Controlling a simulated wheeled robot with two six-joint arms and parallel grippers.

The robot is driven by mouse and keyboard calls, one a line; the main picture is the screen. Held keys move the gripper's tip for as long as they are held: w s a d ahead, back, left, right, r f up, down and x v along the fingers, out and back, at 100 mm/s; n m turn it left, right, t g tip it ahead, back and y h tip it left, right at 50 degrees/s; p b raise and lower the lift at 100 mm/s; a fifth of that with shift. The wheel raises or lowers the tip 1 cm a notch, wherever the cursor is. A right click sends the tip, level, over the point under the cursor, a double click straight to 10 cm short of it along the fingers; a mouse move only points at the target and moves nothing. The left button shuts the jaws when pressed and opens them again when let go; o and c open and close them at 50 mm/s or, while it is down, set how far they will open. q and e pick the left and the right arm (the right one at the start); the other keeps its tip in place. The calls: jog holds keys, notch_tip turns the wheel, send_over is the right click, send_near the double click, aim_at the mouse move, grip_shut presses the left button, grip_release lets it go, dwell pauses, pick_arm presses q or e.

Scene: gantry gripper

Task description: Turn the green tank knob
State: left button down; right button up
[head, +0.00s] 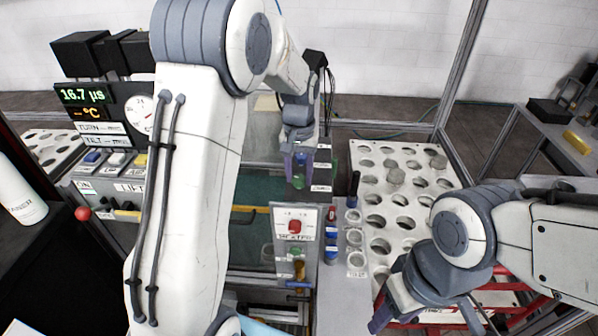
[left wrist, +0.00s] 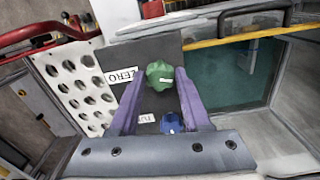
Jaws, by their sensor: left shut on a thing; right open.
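The green tank knob (left wrist: 160,76) is a lobed green knob on a dark panel, beside a label reading ZERO. In the left wrist view it sits between the tips of my left gripper's purple fingers (left wrist: 159,84), which are shut on it. In the head view my left gripper (head: 299,163) reaches down to the panel behind the heater box, and its fingers hide much of the knob. My right gripper (head: 428,318) is open and empty at the lower right, in front of the white rack.
A blue knob (left wrist: 171,123) is on the same panel, close to the left fingers. The heater box (head: 294,222) with a red knob stands in front. A white perforated rack (head: 395,210) is to the right. A readout console (head: 105,115) is at the left.

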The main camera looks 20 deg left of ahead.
aim_at(299, 178)
pick_arm(q)
jog(key=n+p, duration=0.1)
jog(key=n, duration=0.5)
jog(key=shift+w+r, duration=0.1)
dwell(0.5)
jog(key=shift+c, duration=1.9)
grip_release()
jog(key=shift+r, duration=0.45)
notch_tip(299, 178, up, 10)
jog(key=b, duration=0.2)
jog(key=shift+f, duration=0.25)
